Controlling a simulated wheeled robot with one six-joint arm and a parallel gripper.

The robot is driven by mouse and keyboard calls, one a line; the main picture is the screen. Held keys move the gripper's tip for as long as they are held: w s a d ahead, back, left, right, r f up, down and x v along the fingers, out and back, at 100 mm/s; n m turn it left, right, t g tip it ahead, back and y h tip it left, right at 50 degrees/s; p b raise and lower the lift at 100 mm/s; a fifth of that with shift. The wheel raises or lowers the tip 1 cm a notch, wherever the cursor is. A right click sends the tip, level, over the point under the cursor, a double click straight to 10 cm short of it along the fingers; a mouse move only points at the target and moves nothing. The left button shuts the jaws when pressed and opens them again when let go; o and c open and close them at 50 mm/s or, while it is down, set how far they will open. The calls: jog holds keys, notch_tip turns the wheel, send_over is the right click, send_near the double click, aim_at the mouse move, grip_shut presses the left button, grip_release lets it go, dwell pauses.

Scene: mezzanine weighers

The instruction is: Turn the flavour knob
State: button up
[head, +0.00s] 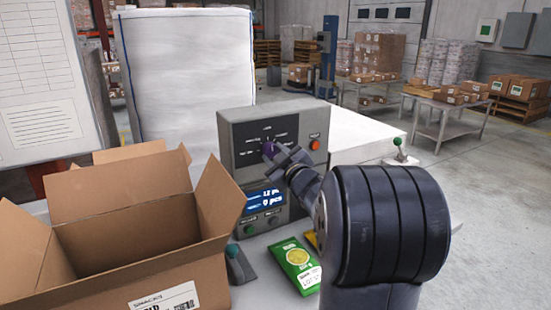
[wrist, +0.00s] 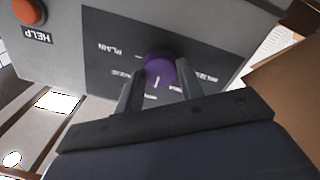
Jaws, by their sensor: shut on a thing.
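The flavour knob is a round purple knob (head: 268,148) on the dark face of a grey control box (head: 229,128). Printed labels ring it; one reads PLAIN in the wrist view. My gripper (head: 275,152) reaches the box face from the right, and its fingers are shut on the knob. In the wrist view the two dark fingers of my gripper (wrist: 160,80) stand on either side of the purple knob (wrist: 158,66). A white pointer mark shows on the knob, pointing down in that view. My fingers partly cover some labels.
An orange HELP button (head: 315,145) is at the box's right. An open cardboard box (head: 110,245) stands close at left. A green packet (head: 293,262) lies on the table in front. A green-knobbed lever (head: 398,143) stands at right.

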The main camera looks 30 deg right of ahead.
jog(key=o, duration=1)
jog(key=shift+s, duration=0.1)
jog(key=s, duration=1)
jog(key=shift+s+f+b, duration=0.2)
jog(key=shift+s+b, duration=0.15)
jog(key=shift+w, duration=0.1)
jog(key=w, duration=1.1)
jog(key=shift+r+p, duration=0.2)
jog(key=shift+p, duration=0.2)
jog(key=shift+s, duration=0.15)
jog(key=shift+s, duration=0.1)
